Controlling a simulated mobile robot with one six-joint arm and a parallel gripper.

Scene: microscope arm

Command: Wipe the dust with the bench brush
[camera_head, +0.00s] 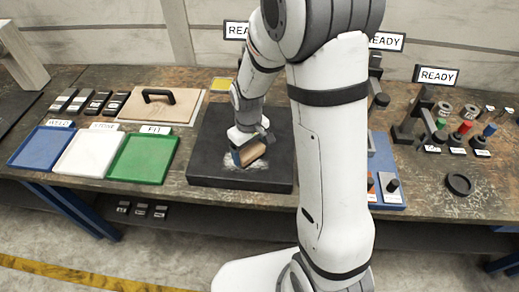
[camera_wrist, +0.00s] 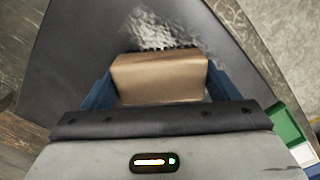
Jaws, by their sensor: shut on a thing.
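The bench brush (camera_head: 250,152) has a tan block-shaped body and is over the dark slab on the bench. My gripper (camera_head: 245,147) is shut on it. In the wrist view the brush (camera_wrist: 160,77) fills the space between my gripper's blue fingers (camera_wrist: 160,95), with dark bristle tips just showing past its far edge. The pale dust (camera_head: 232,165) is a whitish patch on the slab (camera_head: 212,125), around and under the brush. In the wrist view the dust (camera_wrist: 155,28) lies just beyond the brush. Whether the bristles touch the slab cannot be told.
Blue (camera_head: 42,148), white (camera_head: 68,158) and green (camera_head: 124,160) trays stand left. A board with a black handle (camera_head: 148,107) lies behind them. Right are a blue tray (camera_head: 393,204), a black ring (camera_head: 459,184) and black stands (camera_head: 408,128). My arm hides part of the bench.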

